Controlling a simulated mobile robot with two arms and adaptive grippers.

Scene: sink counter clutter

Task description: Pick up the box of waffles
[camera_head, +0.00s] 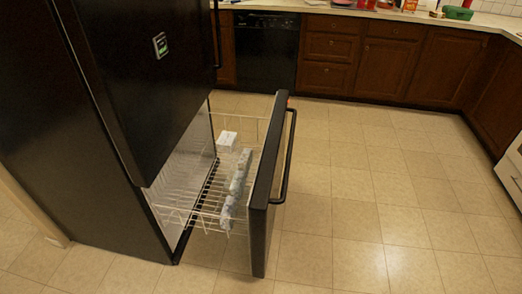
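No box that I can clearly read as waffles shows in the head view. The black freezer drawer (266,190) at the bottom of the fridge is pulled open. In its white wire basket (180,198) lie a small white box-like item (228,138) toward the back and a long pale grey and white package (237,188) along the inside of the drawer front. Their labels are too small to read, so I cannot tell if either is the waffles. Neither of my grippers is in view.
The black fridge (85,130) fills the left side. The drawer front with its black handle (287,160) juts out over the tiled floor (370,200), which is clear to the right. Brown cabinets (385,65) and a black dishwasher (256,50) line the back under a cluttered counter.

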